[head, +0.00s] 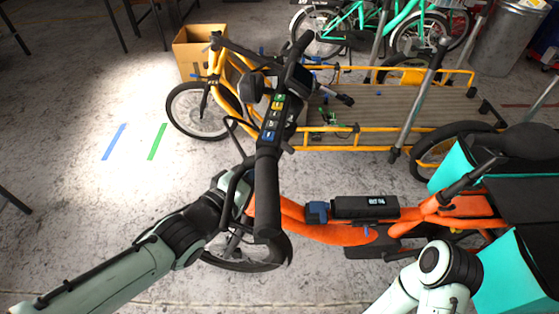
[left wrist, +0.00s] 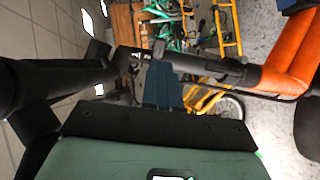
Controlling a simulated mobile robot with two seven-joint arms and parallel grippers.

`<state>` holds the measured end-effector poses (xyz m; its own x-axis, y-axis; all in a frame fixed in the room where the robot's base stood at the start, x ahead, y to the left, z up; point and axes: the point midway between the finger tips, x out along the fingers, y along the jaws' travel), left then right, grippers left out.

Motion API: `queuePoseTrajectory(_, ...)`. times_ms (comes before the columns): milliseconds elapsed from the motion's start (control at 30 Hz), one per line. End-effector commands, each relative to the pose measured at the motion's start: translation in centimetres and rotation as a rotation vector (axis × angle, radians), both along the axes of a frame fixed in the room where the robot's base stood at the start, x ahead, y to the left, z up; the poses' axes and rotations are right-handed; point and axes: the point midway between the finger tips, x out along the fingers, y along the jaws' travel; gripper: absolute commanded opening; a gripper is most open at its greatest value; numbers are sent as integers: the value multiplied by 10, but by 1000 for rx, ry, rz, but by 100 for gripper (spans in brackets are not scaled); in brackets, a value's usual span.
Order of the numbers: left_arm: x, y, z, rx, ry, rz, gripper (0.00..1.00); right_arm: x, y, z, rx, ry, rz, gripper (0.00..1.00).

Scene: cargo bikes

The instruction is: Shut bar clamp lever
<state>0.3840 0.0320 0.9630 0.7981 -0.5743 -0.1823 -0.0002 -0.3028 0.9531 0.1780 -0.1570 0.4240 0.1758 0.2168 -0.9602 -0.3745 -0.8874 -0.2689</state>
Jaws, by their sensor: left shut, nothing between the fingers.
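The orange cargo bike (head: 330,226) stands in front of me. Its black handlebar (head: 267,190) and stem run up the middle of the head view. My left gripper (head: 240,182) is at the left side of this bar, partly hidden by black parts. In the left wrist view its blue-grey fingers (left wrist: 162,82) are together with nothing between them, close to a black bar (left wrist: 220,70) leading to the orange frame (left wrist: 290,58). I cannot clearly pick out the clamp lever among the black parts or tell its position. My right arm shows at the lower right; its gripper is out of view.
A yellow cargo bike (head: 330,147) with a long bed stands behind. A cardboard box (head: 192,52) is at the back left. Teal cargo panels (head: 505,270) are at the right.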

Motion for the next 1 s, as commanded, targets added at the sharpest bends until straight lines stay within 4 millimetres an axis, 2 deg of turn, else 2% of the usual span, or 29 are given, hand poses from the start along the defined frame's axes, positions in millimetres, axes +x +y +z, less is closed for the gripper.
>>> queuePoseTrajectory(100,20,-14,-8,-2,3,0,0,13,-7,-12,-17,-34,-14,45)
queuePoseTrajectory(333,43,-31,-11,-1,1,-1,0,27,-14,-20,-35,-71,-29,45)
queuePoseTrajectory(1000,48,-34,-11,1,0,0,0,30,-16,-20,-39,-79,-32,45)
